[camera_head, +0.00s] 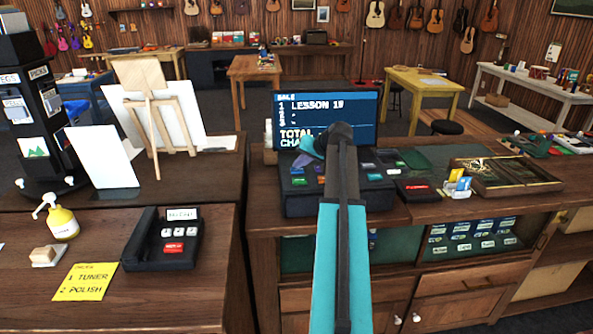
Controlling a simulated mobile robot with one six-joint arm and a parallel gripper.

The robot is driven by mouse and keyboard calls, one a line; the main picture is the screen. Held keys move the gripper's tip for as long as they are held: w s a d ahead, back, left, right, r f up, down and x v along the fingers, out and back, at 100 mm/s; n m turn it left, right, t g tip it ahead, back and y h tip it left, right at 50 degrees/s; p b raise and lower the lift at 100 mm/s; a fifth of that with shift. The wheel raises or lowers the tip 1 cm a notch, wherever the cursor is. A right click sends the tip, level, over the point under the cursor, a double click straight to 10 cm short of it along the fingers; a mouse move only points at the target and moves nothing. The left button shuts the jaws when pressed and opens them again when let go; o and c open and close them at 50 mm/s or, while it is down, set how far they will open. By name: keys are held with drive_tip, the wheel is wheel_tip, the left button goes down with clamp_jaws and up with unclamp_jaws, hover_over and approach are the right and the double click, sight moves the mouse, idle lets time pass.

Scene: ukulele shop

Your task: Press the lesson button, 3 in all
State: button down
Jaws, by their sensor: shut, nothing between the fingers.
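The till's key panel (293,203) sits on the right-hand counter, with several small coloured keys in rows. Their labels are too small to read, so I cannot tell which is the lesson button. The till screen (352,105) behind it shows "SALE", a first line reading "LESSON 10", marks on lines 2 and 3, and "TOTAL" partly covered. My teal arm reaches up from the bottom and hides the middle of the panel and part of the screen. My gripper (303,158) shows small and partly hidden, shut, over the panel's left keys. I cannot tell whether it touches a key.
A black keypad (133,252), yellow order note (82,282), yellow bottle (62,222) and small block (45,254) are on the left counter. A wooden easel (158,120) stands behind.

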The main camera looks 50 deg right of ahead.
sight(298, 171)
idle(0.6)
drive_tip(key=shift+r+p, duration=0.4)
drive_tip(key=shift+r, duration=0.4)
drive_tip(key=shift+r, duration=0.15)
drive_tip(key=shift+r+p, duration=1.15)
drive_tip(key=shift+r, duration=1.2)
idle(1.2)
drive_tip(key=n, duration=0.6)
drive_tip(key=shift+a, duration=0.15)
drive_tip(key=r+n, duration=0.1)
drive_tip(key=n, duration=0.3)
drive_tip(key=r+n+p, duration=0.1)
drive_tip(key=n, duration=0.3)
drive_tip(key=r+n+p, duration=0.1)
drive_tip(key=r+n, duration=0.1)
drive_tip(key=n, duration=0.3)
drive_tip(key=shift+d+y, duration=0.3)
drive_tip(key=shift+y, duration=0.1)
